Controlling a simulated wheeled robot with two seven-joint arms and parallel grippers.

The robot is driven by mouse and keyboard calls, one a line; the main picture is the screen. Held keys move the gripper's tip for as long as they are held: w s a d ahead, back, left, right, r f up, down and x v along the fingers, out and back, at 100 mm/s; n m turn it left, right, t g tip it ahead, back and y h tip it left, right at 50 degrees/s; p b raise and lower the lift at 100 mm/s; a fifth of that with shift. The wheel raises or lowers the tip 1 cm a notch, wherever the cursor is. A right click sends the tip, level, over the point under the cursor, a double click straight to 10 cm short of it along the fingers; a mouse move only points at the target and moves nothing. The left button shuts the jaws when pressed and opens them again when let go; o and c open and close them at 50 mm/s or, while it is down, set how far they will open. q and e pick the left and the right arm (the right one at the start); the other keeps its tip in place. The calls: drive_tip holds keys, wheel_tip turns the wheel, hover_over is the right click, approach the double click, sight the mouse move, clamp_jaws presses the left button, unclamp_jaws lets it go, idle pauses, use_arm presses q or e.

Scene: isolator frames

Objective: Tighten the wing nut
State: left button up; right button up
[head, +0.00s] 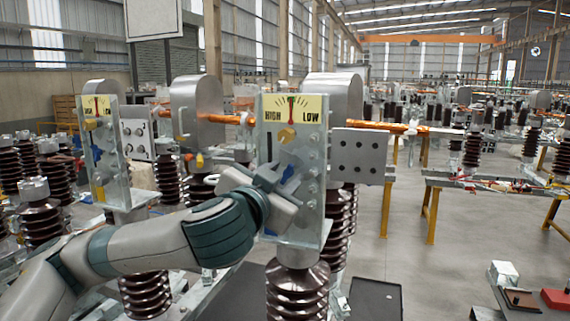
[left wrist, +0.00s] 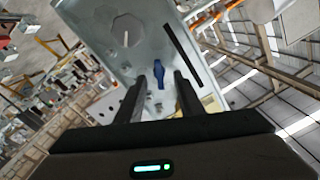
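A clear-faced upright panel (head: 314,215) with a HIGH/LOW dial (head: 312,103) stands on a brown ribbed insulator (head: 297,290). A yellow knob (head: 286,135) sits below the dial. Lower on the panel is a small blue winged piece (head: 289,173), which looks like the wing nut. My left gripper (head: 280,184) is at the panel front, just by the blue piece. In the left wrist view the fingers (left wrist: 159,76) are apart, with the blue wing nut (left wrist: 158,70) in line between their tips. I cannot tell whether they touch it. My right gripper is not in view.
A similar panel (head: 103,165) with its own insulator stands to the left. A grey plate with holes (head: 361,157) and an orange bar (head: 385,127) extend right of the main panel.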

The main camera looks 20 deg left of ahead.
use_arm(q)
drive_tip(key=shift+w, duration=0.55)
clamp_jaws()
